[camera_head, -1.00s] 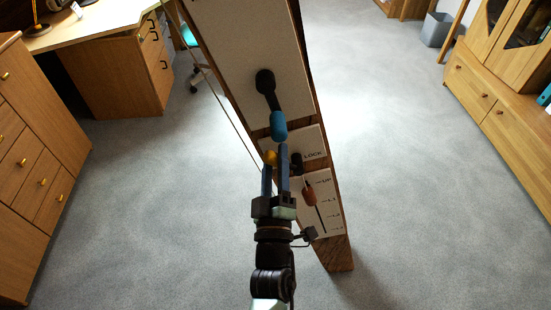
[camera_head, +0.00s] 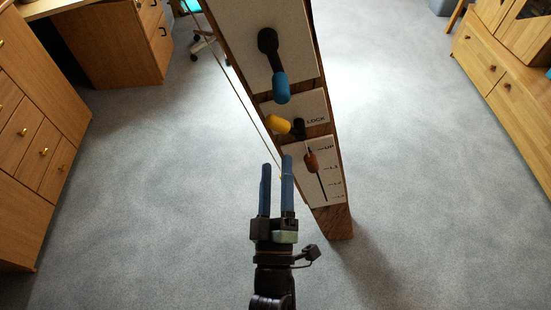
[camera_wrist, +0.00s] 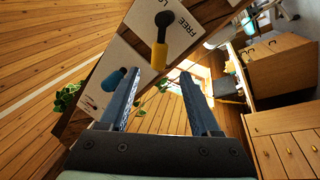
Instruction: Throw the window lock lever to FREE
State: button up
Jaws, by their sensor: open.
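The lock lever has a yellow handle (camera_head: 278,124) and a black pivot on a white plate (camera_head: 317,107) marked LOCK, mounted on a wooden post. In the head view the handle points left, away from the word LOCK. In the wrist view the handle appears between and beyond the fingertips (camera_wrist: 159,72).
A blue-handled lever (camera_head: 281,88) is on the panel above. A red-brown slider knob (camera_head: 311,161) is on the scale panel below, close right of my fingers. A thin cord (camera_head: 243,98) runs along the post's left side.

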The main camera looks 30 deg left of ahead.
jog(key=shift+v, duration=1.6)
jog(key=w+d+r+m+t+h+p, duration=0.1)
jog(key=w+d+r+m+t+h, duration=0.2)
jog(key=r, duration=0.7)
jog(key=w+d+r+m+t+h+p, duration=0.1)
jog(key=w+d+r+m+h+p, duration=0.2)
jog(key=r, duration=0.7)
jog(key=w+d+r+m+t+h, duration=0.1)
jog(key=w+d+r+m+t, duration=0.15)
jog(key=w+r, duration=0.45)
jog(key=s+d+r+m+h+p, duration=0.1)
jog(key=s+d+r+m, duration=0.1)
jog(key=r, duration=0.9)
jog(key=s+d+r+m+t+h+p, duration=0.1)
jog(key=s+r, duration=0.4)
jog(key=r, duration=0.6)
jog(key=s+d+r+m+t+h+p, duration=0.1)
jog(key=s+d+r+m+p, duration=0.1)
jog(key=r, duration=0.8)
jog(key=s+d+m, duration=0.1)
jog(key=s+m, duration=0.1)
jog(key=m, duration=0.1)
jog(key=shift+r, duration=0.4)
jog(key=shift+t, duration=0.25)
